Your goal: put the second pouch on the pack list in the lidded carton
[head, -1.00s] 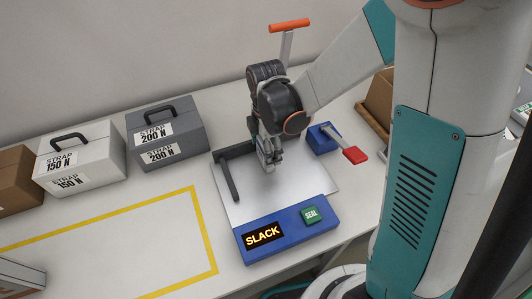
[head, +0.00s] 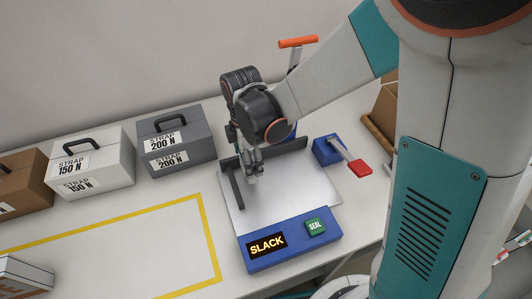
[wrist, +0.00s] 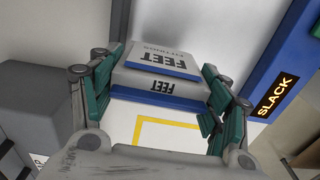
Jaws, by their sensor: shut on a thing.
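My gripper (head: 254,178) is over the left part of a metal plate, near a dark upright bar. In the wrist view its fingers (wrist: 160,95) are shut on a pale grey pack (wrist: 163,58) with a blue band, lettered FEET. The pack is barely visible in the head view, and I cannot tell whether it touches the plate. A brown carton (head: 385,108) stands at the back right, partly behind my arm; I cannot see whether it has a lid. No pack list is readable.
The sealing station (head: 290,243) shows SLACK beside a green SEAL button (head: 315,226). A red-tipped lever (head: 360,168) stands to its right. Strap cases, grey (head: 176,140) and white (head: 90,168), stand at left. A yellow-outlined area (head: 120,245) is mostly clear; a box (head: 22,278) sits at its lower left.

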